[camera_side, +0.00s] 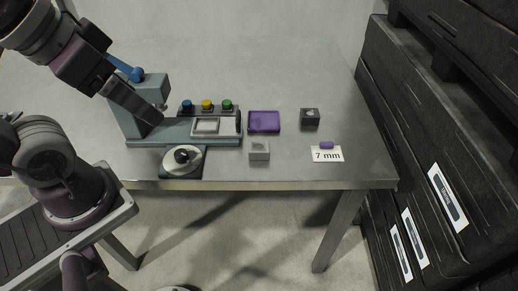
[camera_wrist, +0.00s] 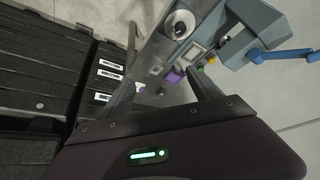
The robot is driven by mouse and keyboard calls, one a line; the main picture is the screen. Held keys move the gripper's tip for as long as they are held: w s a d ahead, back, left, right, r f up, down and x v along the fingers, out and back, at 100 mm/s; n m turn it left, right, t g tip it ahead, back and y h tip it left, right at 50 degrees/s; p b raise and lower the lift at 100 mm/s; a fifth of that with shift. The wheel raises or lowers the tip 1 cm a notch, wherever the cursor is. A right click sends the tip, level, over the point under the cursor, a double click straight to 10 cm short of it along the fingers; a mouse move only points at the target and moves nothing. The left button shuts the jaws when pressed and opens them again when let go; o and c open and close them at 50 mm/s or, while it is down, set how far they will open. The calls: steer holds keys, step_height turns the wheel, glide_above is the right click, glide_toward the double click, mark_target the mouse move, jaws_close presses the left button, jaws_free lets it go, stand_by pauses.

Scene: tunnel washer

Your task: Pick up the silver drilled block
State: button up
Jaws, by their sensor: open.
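The silver drilled block (camera_side: 259,150), a small light grey cube, sits near the table's front edge, below the purple tray. In the wrist view it appears as a small grey block (camera_wrist: 155,70) beside the tray; its hole is too small to make out clearly. My gripper (camera_side: 160,117) is at the upper left in the side view, raised over the blue-grey machine, well apart from the block. In the wrist view its two fingers (camera_wrist: 165,88) are spread with nothing held between them.
The blue-grey machine (camera_side: 178,133) has a black knob (camera_side: 182,156) and blue, yellow and green buttons. A purple tray (camera_side: 264,121), a dark block (camera_side: 309,118) and a "7 mm" card (camera_side: 327,155) lie nearby. Black cases (camera_side: 430,130) stand at the right.

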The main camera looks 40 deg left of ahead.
steer(key=n+g, duration=0.6)
steer(key=n, duration=0.3)
glide_above(259, 147)
steer(key=f, duration=1.6)
steer(key=shift+w+a, duration=0.2)
steer(key=shift+w, duration=0.15)
steer(key=f, duration=0.7)
steer(key=shift+s+d+f, duration=0.25)
steer(key=shift+s+f, duration=0.1)
steer(key=shift+s, duration=0.05)
steer(key=shift+c, duration=0.4)
